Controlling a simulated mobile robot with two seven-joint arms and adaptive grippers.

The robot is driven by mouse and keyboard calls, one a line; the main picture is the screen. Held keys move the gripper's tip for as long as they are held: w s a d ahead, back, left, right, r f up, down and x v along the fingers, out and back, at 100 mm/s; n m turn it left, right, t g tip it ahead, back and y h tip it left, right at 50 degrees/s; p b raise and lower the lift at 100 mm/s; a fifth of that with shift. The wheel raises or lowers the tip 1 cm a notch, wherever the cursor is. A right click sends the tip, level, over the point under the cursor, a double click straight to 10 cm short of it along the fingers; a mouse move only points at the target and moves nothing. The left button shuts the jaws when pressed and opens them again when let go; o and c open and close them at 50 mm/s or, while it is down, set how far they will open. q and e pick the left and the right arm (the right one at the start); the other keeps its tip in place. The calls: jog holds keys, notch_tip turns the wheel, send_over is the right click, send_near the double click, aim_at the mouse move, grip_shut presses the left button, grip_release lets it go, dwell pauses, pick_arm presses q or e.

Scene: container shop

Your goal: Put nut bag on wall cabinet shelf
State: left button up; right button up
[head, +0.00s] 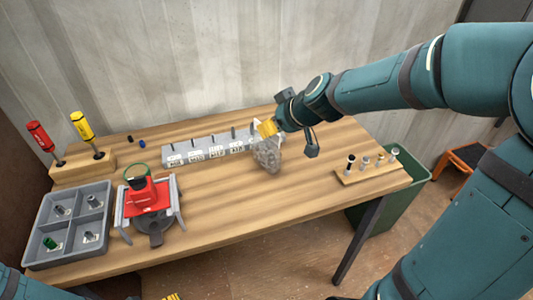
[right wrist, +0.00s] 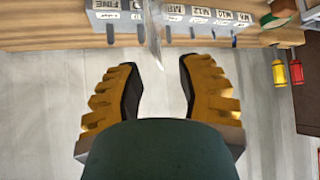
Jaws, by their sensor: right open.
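The nut bag (head: 267,156), a clear bag with grey contents, stands on the workbench near the right end of the labelled rack. My right gripper (head: 267,128), with yellow fingers, is just above and behind it. In the right wrist view the right gripper (right wrist: 157,68) is open, and a thin clear strip, which looks like the bag's edge (right wrist: 154,38), shows beyond and between the fingertips. I cannot tell whether they touch. A yellow piece of my left gripper (head: 171,297) shows at the bottom edge; its jaws are cut off. No wall cabinet shelf is in view.
The labelled grey rack (head: 205,147) runs along the back of the workbench (head: 235,205). Two screwdrivers in a wooden block, a grey divided tray (head: 38,232) and a red vise-like device (head: 149,196) stand left. A small wooden socket holder (head: 372,170) is right. The front middle is clear.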

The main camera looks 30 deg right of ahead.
aim_at(267, 147)
jog(key=shift+x, duration=2.5)
jog(key=shift+d, duration=0.2)
grip_shut()
